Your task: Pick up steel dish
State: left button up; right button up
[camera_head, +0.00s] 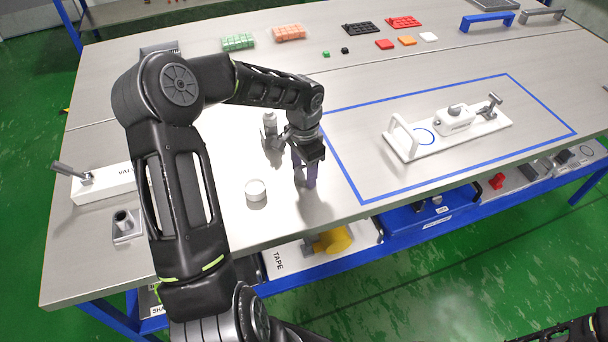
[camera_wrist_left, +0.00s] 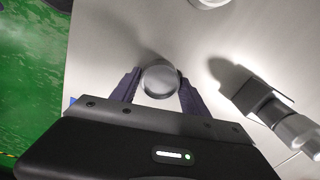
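The steel dish (camera_wrist_left: 160,80) shows in the left wrist view as a round grey disc low at the table, between the purple fingers of my left gripper (camera_wrist_left: 160,84). The fingers stand on opposite sides of it, at or very near its rim. I cannot tell whether they press on it. In the head view my left gripper (camera_head: 305,182) points down with its fingertips close to the tabletop, and the dish is hidden or not distinguishable there. My right gripper is not in view; only a dark part of my right arm shows at the bottom right corner.
A white round container (camera_head: 256,191) stands left of the gripper. A grey metal fixture (camera_head: 270,130) stands just behind it and shows in the wrist view (camera_wrist_left: 262,100). The table's front edge is close. The blue-outlined area to the right holds a white fixture (camera_head: 455,120).

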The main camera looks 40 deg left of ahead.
aim_at(304, 172)
pick_arm(q)
jog(key=c, duration=1)
jog(key=shift+r, duration=0.1)
notch_tip(304, 172, up, 10)
jog(key=shift+f+b, duration=0.1)
jog(key=shift+b, duration=0.55)
